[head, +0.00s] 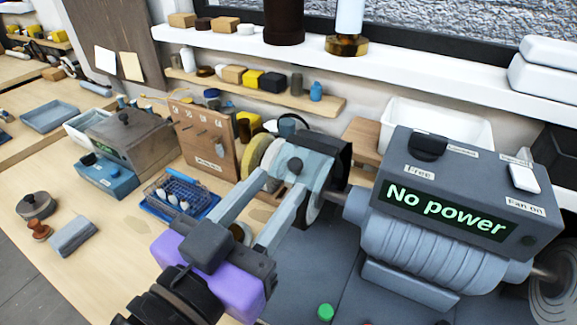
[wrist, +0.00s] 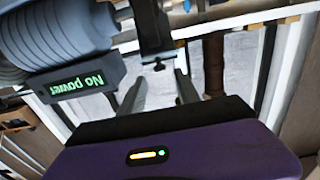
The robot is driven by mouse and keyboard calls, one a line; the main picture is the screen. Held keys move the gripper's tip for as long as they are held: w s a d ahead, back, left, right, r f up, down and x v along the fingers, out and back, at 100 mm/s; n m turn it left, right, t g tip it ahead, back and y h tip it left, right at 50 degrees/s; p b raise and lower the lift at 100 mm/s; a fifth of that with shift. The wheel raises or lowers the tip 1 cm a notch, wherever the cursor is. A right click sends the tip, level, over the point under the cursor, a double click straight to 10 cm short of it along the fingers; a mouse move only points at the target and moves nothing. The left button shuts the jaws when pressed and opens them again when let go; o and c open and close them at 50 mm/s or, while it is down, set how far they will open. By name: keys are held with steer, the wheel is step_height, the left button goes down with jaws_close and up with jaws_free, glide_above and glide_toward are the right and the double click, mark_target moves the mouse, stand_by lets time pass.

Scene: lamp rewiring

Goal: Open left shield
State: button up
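The grey bench grinder (head: 440,250) stands at the right of the bench, its display reading "No power". It also shows upside down in the wrist view (wrist: 55,30). What looks like the left shield (head: 316,160) is a pale blue-grey panel with a small dark knob, by the black guard and grey wheel at the grinder's left end. In the wrist view a dark bracket (wrist: 150,25) with a knob stands just beyond the fingertips. My gripper (head: 291,182) has a purple body and two grey fingers spread apart. It reaches toward the shield; contact is unclear.
A wooden tool board (head: 203,140) and yellow discs stand behind and left of the fingers. A blue rack (head: 180,196) lies left of my gripper. A shelf (head: 255,90) with small items runs along the wall.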

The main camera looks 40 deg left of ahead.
mark_target(292, 166)
steer(key=shift+p+x, duration=0.35)
steer(key=shift+x, duration=1.75)
steer(key=shift+c, duration=0.5)
jaws_close()
